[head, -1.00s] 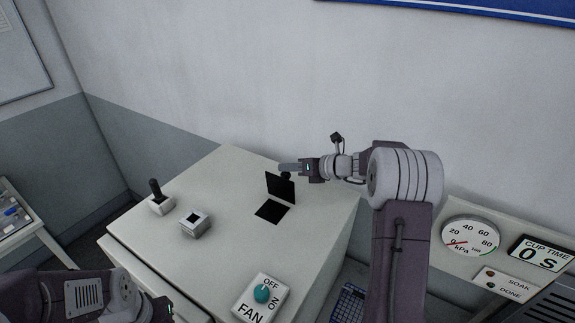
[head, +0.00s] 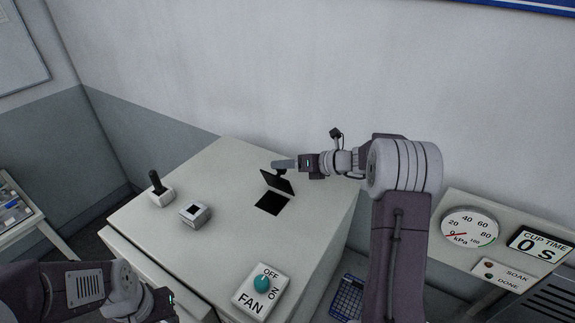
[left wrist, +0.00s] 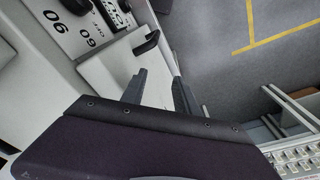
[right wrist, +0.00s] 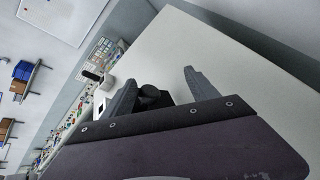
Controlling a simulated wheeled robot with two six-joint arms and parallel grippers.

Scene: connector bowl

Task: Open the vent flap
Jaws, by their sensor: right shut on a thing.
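The vent flap (head: 278,182) is a black plate on the white cabinet top (head: 225,240). It stands raised and tilted behind a dark square opening (head: 271,204), which is uncovered. My right gripper (head: 283,165) is at the flap's upper part, shut on its dark knob.
A black-handled lever (head: 156,183) and a small grey box (head: 195,215) stand at the cabinet top's left. A fan switch with a teal knob (head: 262,284) is at the front. A gauge (head: 469,226) and a timer (head: 540,245) are at right. The wall rises behind.

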